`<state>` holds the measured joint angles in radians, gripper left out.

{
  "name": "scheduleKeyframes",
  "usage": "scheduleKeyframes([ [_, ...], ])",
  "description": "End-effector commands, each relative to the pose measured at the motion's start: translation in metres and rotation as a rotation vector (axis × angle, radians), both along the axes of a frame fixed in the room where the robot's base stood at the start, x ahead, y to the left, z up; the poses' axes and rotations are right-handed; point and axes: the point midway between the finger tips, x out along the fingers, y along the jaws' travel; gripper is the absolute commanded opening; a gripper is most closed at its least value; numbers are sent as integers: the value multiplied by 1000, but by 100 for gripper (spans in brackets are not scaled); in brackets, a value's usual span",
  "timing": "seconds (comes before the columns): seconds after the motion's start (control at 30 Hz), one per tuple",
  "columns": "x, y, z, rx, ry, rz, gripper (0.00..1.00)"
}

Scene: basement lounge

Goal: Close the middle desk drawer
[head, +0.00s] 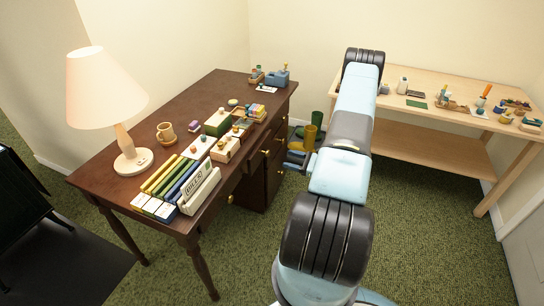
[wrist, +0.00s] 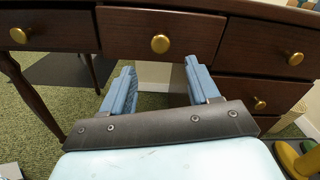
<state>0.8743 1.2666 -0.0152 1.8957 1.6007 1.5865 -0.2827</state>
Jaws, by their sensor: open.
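The dark brown desk (head: 190,105) stands left of centre in the head view. In the wrist view its middle drawer (wrist: 125,38) is at the top centre, with a round brass knob (wrist: 160,43). Its front seems to stand a little forward of its neighbours, but how far it is out I cannot tell. My gripper (wrist: 160,68) is open and empty, its two blue fingers apart below the drawer's knob.
A left drawer (wrist: 50,35) and right drawer (wrist: 270,45) flank it, with a lower drawer (wrist: 245,95) at right. A lamp (head: 105,90), mug (head: 166,133) and books (head: 170,185) crowd the desktop. A wooden workbench (head: 440,150) stands at right.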

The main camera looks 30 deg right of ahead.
Motion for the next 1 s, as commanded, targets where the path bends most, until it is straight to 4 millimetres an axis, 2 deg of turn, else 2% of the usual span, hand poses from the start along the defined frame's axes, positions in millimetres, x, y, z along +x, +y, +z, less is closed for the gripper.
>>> scheduleKeyframes([
  [0.3, 44, 35, 0, -1, 0, 3, 60],
  [0.5, 61, 49, 0, -1, 0, 2, 60],
  [0.93, 69, 54, 0, 0, 0, 1, 60],
  [1.0, 69, 54, 0, 0, 0, 1, 56],
])
